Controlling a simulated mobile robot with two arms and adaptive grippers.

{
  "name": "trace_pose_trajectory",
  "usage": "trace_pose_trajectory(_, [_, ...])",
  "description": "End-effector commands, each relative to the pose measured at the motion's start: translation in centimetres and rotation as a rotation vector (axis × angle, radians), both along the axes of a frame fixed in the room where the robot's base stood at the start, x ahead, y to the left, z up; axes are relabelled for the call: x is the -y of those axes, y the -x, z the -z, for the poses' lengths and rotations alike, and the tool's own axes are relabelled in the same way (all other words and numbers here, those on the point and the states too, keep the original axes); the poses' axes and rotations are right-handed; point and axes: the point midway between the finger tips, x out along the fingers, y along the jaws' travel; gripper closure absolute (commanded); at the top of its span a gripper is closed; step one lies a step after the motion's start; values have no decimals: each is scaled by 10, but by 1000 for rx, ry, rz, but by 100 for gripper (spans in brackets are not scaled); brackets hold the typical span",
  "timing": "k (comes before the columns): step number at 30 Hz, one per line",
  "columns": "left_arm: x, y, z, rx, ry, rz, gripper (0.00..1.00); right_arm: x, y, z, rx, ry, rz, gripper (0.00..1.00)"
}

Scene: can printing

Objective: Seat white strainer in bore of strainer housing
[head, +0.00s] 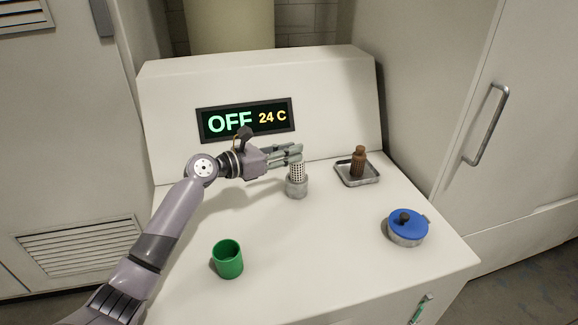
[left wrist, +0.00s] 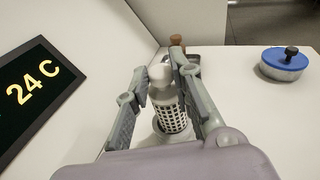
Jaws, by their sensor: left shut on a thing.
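The white strainer (head: 297,171) is a perforated white cylinder with dark holes. My left gripper (head: 295,151) is shut on its top end and holds it upright. The strainer housing (head: 297,187) is a short grey cylinder standing on the white counter. The strainer's lower end is at the housing's mouth; I cannot tell how deep it sits in the bore. In the left wrist view the strainer (left wrist: 171,116) shows between the fingers of the left gripper (left wrist: 163,80), and the housing is mostly hidden below it. My right gripper is not in view.
A green cup (head: 228,259) stands at the front left of the counter. A metal tray (head: 345,179) with a brown bottle (head: 358,161) is to the right of the housing. A blue-lidded metal pot (head: 408,232) stands near the right edge. A panel display (head: 246,119) rises behind.

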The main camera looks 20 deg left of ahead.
Motion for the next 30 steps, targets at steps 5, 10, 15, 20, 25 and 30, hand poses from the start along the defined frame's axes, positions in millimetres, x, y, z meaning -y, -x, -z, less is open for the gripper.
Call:
trace_pose_trajectory(5, [4,4,49,-42,-24,15,100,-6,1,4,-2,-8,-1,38])
trace_pose_trajectory(10, [4,4,53,-39,-27,14,100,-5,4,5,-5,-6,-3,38])
trace_pose_trajectory(15, [4,4,52,-40,-24,15,73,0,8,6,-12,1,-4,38])
trace_pose_trajectory(20, [4,3,50,-38,-22,14,62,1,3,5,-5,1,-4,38])
trace_pose_trajectory(25, [3,3,47,-34,-19,12,58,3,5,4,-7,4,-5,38])
trace_pose_trajectory(30, [2,3,45,-30,-18,10,58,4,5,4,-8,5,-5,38])
